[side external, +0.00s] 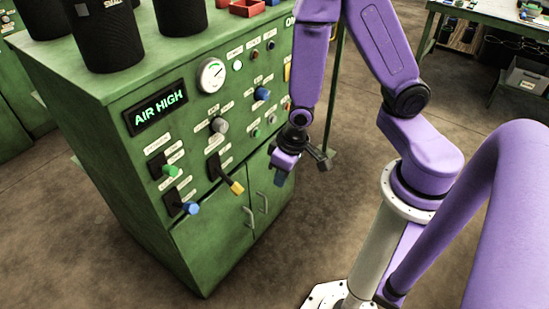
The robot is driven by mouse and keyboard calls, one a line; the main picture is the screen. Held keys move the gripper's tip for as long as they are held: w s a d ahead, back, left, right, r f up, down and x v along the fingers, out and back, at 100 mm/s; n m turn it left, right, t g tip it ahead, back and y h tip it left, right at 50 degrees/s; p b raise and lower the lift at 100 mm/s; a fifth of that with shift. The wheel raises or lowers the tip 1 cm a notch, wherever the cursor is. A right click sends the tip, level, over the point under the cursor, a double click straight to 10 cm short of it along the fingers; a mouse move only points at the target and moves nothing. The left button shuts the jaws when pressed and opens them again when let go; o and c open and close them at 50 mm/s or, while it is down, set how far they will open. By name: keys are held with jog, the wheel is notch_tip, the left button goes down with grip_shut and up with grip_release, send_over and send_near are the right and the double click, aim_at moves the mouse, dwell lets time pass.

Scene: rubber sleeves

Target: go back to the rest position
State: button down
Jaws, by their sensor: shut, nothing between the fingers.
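My gripper (283,178) hangs at the end of my purple arm, in front of the right part of the green cabinet's front. It points down and looks empty, with its fingers together. It appears apart from the cabinet, though the exact gap is hard to judge from this side. The green cabinet (150,215) has a panel of knobs and levers, a round gauge (211,75) and a lit display (156,107) reading "AIR HIGH".
Black cylinders, one (105,40) marked "SMALL", and a red tray (247,8) stand on the cabinet top. A yellow-tipped lever (236,187) and a blue-tipped lever (191,208) stick out from the panel. A green workbench (480,12) stands at the back right. Bare floor lies between.

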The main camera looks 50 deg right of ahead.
jog(key=s+d+r+n, duration=0.1)
jog(key=s+r+n, duration=0.4)
jog(key=r, duration=0.4)
jog(key=s+d+r+n+g, duration=0.1)
jog(key=s+r+n, duration=0.4)
jog(key=s+r, duration=0.2)
jog(key=shift+s+d+r+n+g+h, duration=0.3)
jog(key=shift+r+n+h, duration=0.1)
jog(key=shift+r, duration=0.55)
